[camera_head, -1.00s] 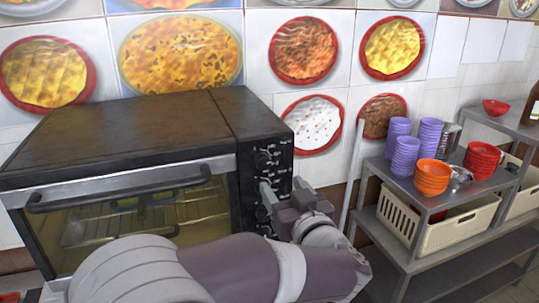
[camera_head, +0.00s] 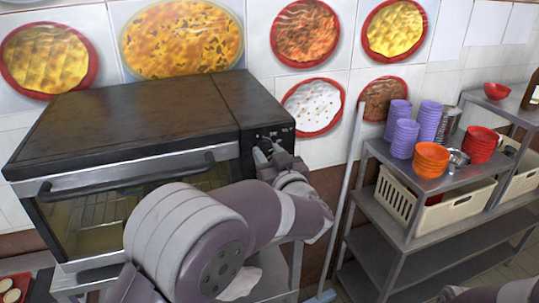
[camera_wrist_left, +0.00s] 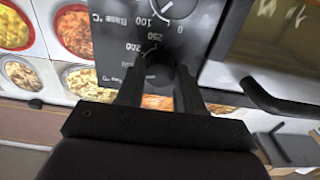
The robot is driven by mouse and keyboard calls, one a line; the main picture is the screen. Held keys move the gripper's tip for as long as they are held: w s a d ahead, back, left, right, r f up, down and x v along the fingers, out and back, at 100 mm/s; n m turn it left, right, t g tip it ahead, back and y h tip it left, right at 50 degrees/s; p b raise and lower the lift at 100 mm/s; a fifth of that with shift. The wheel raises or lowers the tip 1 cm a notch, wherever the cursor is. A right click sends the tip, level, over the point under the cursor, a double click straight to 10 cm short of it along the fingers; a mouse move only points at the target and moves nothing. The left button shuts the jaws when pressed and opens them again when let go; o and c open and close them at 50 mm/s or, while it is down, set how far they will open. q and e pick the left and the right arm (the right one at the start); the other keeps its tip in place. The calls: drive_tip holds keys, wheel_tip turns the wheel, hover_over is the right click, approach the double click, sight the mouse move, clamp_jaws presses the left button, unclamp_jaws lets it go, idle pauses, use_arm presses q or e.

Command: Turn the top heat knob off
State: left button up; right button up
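The oven (camera_head: 130,115) has a dark control panel (camera_head: 284,131) at its right front. In the head view my left gripper (camera_head: 268,153) is at the upper part of this panel and hides the top knob. In the left wrist view the panel shows upside down, and a dark heat knob (camera_wrist_left: 160,70) sits between the two fingers of my left gripper (camera_wrist_left: 160,88). The fingers stand apart, one on each side of the knob; I cannot tell whether they touch it. Another knob (camera_wrist_left: 180,8) shows at the top edge of the wrist view. My right gripper is not in view.
The oven door handle (camera_head: 125,178) sticks out left of the panel. A metal shelf (camera_head: 385,157) with purple cups (camera_head: 404,138), orange bowls (camera_head: 431,159) and a cream basket (camera_head: 440,215) stands at the right. A pale pole (camera_head: 346,195) stands between oven and shelf.

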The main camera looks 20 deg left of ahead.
use_arm(q)
drive_tip(key=shift+f+n+b, duration=0.2)
drive_tip(key=shift+n+b, duration=0.3)
drive_tip(key=shift+b, duration=0.3)
drive_tip(key=n+b, duration=1.1)
drive_tip(key=b, duration=0.1)
drive_tip(key=shift+b, duration=0.35)
drive_tip(key=n+b, duration=0.2)
drive_tip(key=n, duration=0.1)
drive_tip(key=shift+b, duration=0.35)
drive_tip(key=shift+r+n, duration=0.15)
drive_tip(key=shift+n, duration=0.35)
drive_tip(key=shift+b, duration=0.3)
drive_tip(key=o, duration=1)
drive_tip(key=shift+r, duration=0.1)
drive_tip(key=shift+o, duration=0.2)
